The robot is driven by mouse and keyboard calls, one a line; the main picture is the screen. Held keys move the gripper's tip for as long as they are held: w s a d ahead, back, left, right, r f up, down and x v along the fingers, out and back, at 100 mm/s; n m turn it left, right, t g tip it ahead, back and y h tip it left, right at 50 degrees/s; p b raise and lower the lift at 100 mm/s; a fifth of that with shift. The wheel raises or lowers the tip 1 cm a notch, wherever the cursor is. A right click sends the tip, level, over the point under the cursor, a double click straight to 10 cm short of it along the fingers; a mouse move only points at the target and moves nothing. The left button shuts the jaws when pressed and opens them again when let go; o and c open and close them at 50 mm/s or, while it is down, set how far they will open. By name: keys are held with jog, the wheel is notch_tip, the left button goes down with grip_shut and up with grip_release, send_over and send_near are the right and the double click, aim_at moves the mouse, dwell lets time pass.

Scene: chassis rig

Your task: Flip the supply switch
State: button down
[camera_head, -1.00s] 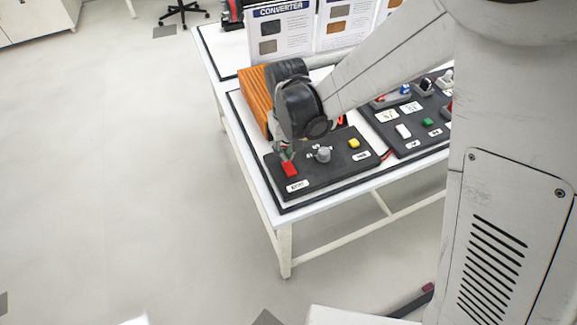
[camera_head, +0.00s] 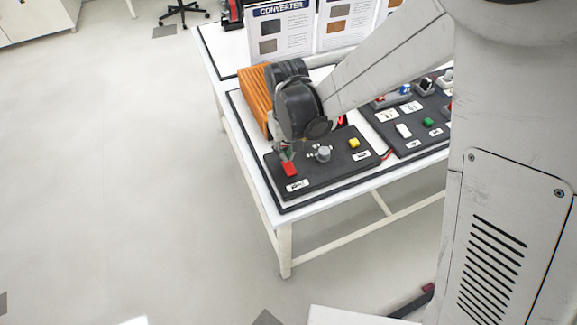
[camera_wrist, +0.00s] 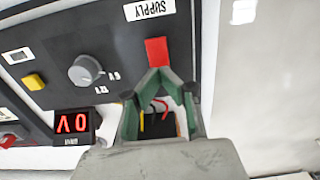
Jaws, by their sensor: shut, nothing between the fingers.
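The red supply switch (camera_head: 290,168) is on the near left of the dark control panel (camera_head: 335,170). In the wrist view the red switch (camera_wrist: 156,51) lies beside a label reading SUPPLY (camera_wrist: 149,9). My gripper (camera_head: 287,156) is shut and empty, its fingertips at the red switch. In the wrist view its closed green-lined fingers (camera_wrist: 158,76) meet right at the switch's edge. I cannot tell whether they touch it. The lower part of the switch is partly hidden by the fingertips.
A grey knob (camera_wrist: 84,70) and a yellow button (camera_wrist: 33,81) sit on the same panel. An orange ribbed block (camera_head: 254,92) stands behind my wrist. A second panel (camera_head: 415,118) lies to the right. Floor left of the table is clear.

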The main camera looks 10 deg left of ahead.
aim_at(289, 163)
jog(key=shift+f+b, duration=1)
jog(key=shift+f, duration=0.25)
dwell(0.6)
jog(key=shift+r, duration=0.15)
jog(key=shift+r+p, duration=1.9)
jog(key=shift+r, duration=1.55)
jog(key=shift+d+r, duration=0.3)
jog(key=d+r+m+t, duration=0.2)
jog(key=d+r, duration=0.6)
jog(key=d, duration=0.1)
jog(key=s+d+r+m+t, duration=0.1)
jog(key=s+d+r, duration=0.2)
jog(key=d, duration=0.4)
jog(key=s+d+r+m+t, duration=0.2)
jog(key=s+d+r, duration=0.1)
jog(key=s+d, duration=0.3)
jog(key=s+d+r+m+t, duration=0.2)
jog(key=s+d+r, duration=0.1)
jog(key=d, duration=0.5)
jog(key=shift+s+r, duration=0.15)
jog(key=shift+s, duration=0.55)
